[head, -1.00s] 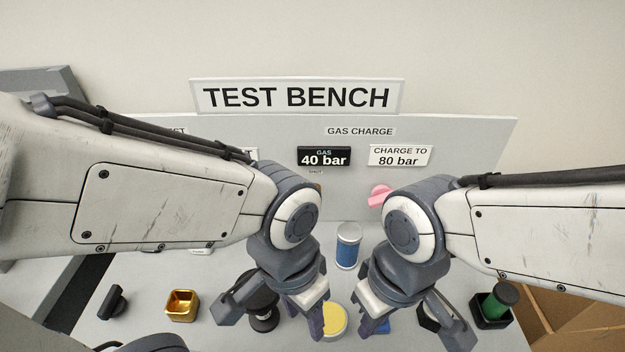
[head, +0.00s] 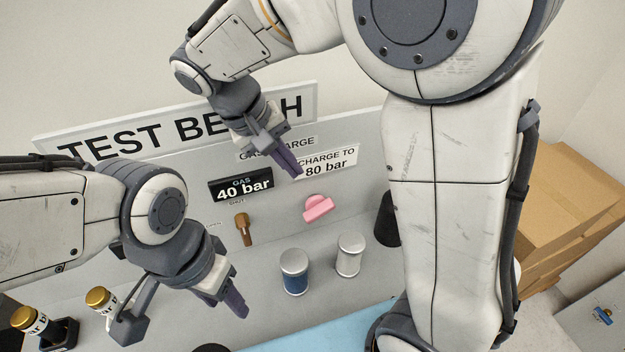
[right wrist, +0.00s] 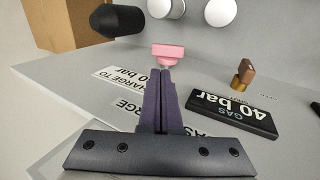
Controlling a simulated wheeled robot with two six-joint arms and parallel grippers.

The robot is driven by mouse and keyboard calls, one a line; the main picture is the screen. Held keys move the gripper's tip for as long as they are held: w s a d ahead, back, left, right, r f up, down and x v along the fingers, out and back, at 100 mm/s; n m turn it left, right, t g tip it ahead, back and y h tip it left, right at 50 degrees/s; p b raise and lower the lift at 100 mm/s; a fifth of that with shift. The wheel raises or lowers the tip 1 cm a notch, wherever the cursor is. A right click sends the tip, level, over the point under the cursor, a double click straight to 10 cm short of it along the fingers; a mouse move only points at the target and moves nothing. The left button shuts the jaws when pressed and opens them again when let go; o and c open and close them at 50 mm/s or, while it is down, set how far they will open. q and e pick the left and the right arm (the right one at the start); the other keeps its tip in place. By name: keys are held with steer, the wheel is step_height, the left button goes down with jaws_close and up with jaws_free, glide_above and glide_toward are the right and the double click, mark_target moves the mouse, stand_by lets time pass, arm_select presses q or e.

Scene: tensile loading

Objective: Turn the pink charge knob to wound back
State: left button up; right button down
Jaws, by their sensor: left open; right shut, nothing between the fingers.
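In the right wrist view the knob (right wrist: 168,51) shows just beyond my fingertips, with a gap that I cannot judge. My right gripper (head: 297,172) is shut and empty, in front of the panel, above and to the left of the knob. It also shows in the right wrist view (right wrist: 160,75). My left gripper (head: 240,308) is open and empty, low in front of the panel, left of the blue canister.
A brown valve handle (head: 243,228) sits below the "GAS 40 bar" display (head: 240,185). A blue canister (head: 294,272) and a white canister (head: 350,255) stand below the knob. A black cylinder (right wrist: 115,20) is nearby. Cardboard boxes (head: 570,190) are at the right.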

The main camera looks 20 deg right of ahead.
mark_target(327, 207)
steer(key=p+x, duration=0.2)
steer(key=x, duration=1.2)
steer(key=shift+w+r, duration=0.1)
